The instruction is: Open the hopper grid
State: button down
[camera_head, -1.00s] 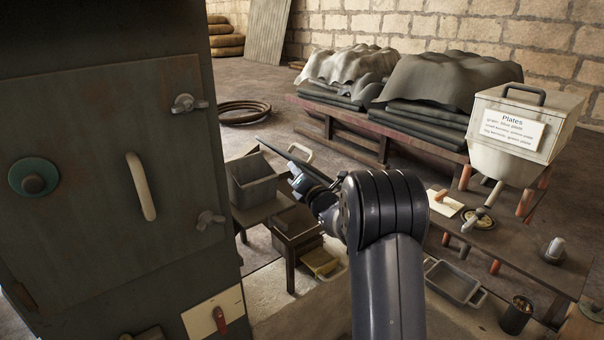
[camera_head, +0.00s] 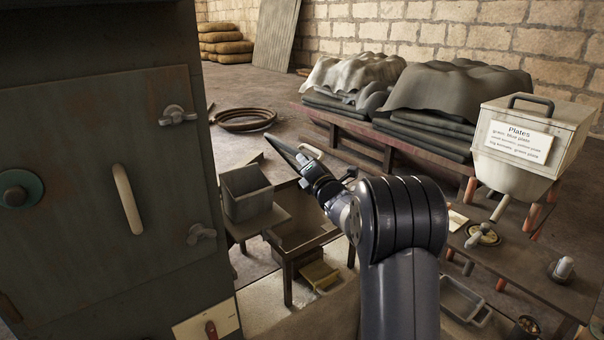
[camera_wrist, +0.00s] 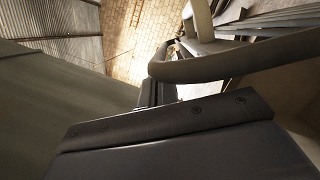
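I cannot pick out the hopper grid with certainty. A pale, lidded box with a tapered bottom (camera_head: 525,150) stands at the right in the head view, with a dark handle on top and a "Plates" label. My gripper (camera_head: 297,160) is in mid-picture, in front of the low tables, apart from this box. A dark pointed shape extends up and left from it. A pale curved handle (camera_head: 311,152) shows close beside it. In the wrist view a pale curved bar (camera_wrist: 235,60) crosses close to the gripper. Whether the fingers hold anything is hidden.
A dark cabinet (camera_head: 75,220) with a door handle and wing latches fills the left. A grey bin (camera_head: 247,195) stands on a low table. A bench (camera_head: 530,270) stands at right. Covered stacks (camera_head: 440,90) and a coiled hose (camera_head: 243,118) lie behind. Floor is open at the back left.

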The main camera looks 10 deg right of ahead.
jog(key=w+d+r+m+p, duration=0.4)
jog(key=d+r+p, duration=0.2)
jog(key=d, duration=0.4)
jog(key=shift+h, duration=0.4)
jog(key=shift+f, duration=0.1)
